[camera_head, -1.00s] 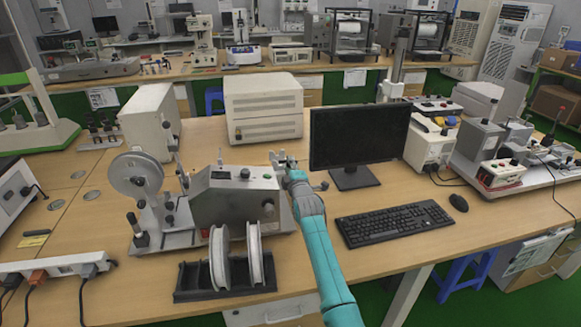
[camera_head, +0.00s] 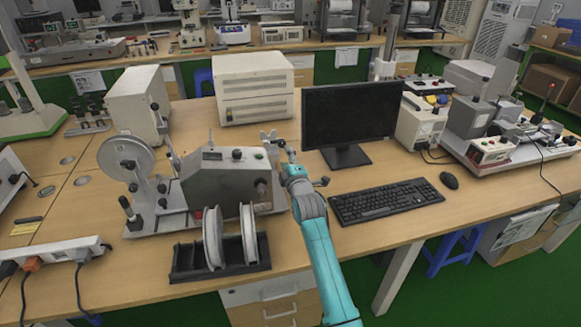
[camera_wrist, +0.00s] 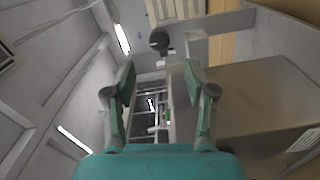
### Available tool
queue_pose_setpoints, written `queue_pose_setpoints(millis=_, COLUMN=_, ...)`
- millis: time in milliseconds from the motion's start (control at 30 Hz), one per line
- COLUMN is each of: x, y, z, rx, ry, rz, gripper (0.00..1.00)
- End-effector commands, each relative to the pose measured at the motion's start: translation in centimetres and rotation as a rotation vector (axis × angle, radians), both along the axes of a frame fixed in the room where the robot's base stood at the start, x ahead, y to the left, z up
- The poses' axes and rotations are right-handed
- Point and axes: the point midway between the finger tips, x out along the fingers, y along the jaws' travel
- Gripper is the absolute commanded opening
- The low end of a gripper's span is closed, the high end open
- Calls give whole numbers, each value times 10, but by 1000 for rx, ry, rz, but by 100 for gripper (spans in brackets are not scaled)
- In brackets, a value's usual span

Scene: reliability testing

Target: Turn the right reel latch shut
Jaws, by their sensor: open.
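The winding machine (camera_head: 228,186), a grey box on a light base plate, stands on the bench, with a pale reel (camera_head: 126,160) at its left. My gripper (camera_head: 274,144) is behind the machine's right end, beside a small grey fitting there. In the wrist view my gripper (camera_wrist: 158,78) has its two green-grey fingers wide apart, with nothing between them. A dark round knob (camera_wrist: 158,39) on a grey part shows just beyond the fingertips. I cannot tell whether this is the right reel latch.
Two pale reels (camera_head: 248,234) stand in a dark rack (camera_head: 190,275) in front of the machine. A monitor (camera_head: 352,115) and keyboard (camera_head: 385,201) are close to the right of my arm. A cream box (camera_head: 241,90) stands behind. A power strip (camera_head: 50,252) lies front left.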

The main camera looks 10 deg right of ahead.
Motion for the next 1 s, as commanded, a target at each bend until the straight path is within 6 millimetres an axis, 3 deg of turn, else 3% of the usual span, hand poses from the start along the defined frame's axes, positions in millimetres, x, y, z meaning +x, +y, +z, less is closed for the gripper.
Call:
queue_pose_setpoints(millis=100, x=-19, y=0, z=-1, rx=0, ry=1, rz=0, gripper=56)
queue_pose_setpoints(millis=300, x=-37, y=0, z=0, rx=0, ry=0, rz=0, gripper=56)
queue_pose_setpoints(millis=833, x=-41, y=0, z=0, rx=0, ry=1, rz=0, gripper=56)
queue_pose_setpoints(millis=1000, x=-57, y=0, z=-19, rx=30, ry=11, rz=0, gripper=56)
